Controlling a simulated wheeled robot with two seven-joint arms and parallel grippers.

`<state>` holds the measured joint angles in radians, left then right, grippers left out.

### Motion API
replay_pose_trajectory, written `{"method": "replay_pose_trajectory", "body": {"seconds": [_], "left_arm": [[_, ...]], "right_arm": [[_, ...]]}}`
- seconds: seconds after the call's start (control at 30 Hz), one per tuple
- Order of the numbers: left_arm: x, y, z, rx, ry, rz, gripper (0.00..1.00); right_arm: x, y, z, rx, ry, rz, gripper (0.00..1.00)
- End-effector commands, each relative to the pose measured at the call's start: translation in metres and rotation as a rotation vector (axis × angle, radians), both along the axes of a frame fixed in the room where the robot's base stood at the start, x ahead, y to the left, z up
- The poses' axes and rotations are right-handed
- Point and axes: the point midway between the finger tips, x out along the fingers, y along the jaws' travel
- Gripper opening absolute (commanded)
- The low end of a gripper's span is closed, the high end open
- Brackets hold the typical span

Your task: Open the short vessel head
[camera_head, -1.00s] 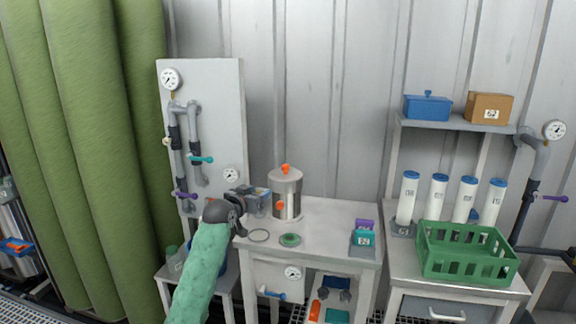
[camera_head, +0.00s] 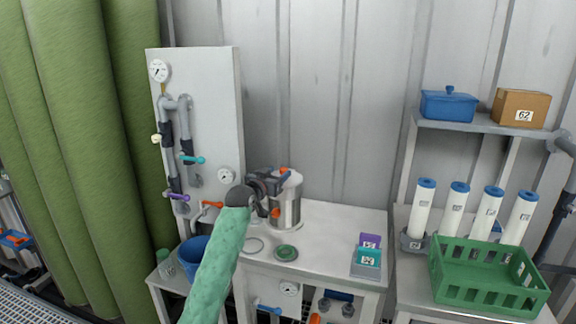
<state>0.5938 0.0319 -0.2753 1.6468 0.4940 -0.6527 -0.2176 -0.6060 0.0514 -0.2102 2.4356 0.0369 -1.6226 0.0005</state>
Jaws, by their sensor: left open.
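The short vessel (camera_head: 291,211) is a metal cylinder with a pale head (camera_head: 294,180), standing on the white table. An orange knob (camera_head: 284,171) shows on top of the head and an orange part (camera_head: 276,213) low on the front. My left gripper (camera_head: 279,183) is open at the left side of the vessel's head, level with its top, and hides part of it. Whether the fingers touch the head or knob I cannot tell. My right gripper is not in view.
A ring (camera_head: 254,245) and a green disc (camera_head: 287,253) lie in front of the vessel. A pipe panel (camera_head: 216,110) stands behind left. Purple and teal boxes (camera_head: 368,257) sit at the table's right. A green crate (camera_head: 487,290) and white tubes (camera_head: 454,211) are further right.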

Motion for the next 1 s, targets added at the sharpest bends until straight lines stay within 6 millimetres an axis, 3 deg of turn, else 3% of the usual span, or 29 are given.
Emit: {"method": "replay_pose_trajectory", "body": {"seconds": [0.4,0.8,1.0], "left_arm": [[0.047,-0.027,0.002,-0.001,0.0,-0.001,0.49],[0.053,-0.03,0.001,0.0,0.0,-0.001,0.49],[0.053,-0.03,0.001,0.0,0.0,-0.001,0.1]], "right_arm": [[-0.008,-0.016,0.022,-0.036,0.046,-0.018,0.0],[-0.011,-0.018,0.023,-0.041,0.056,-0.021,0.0],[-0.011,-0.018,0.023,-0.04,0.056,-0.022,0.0]]}}
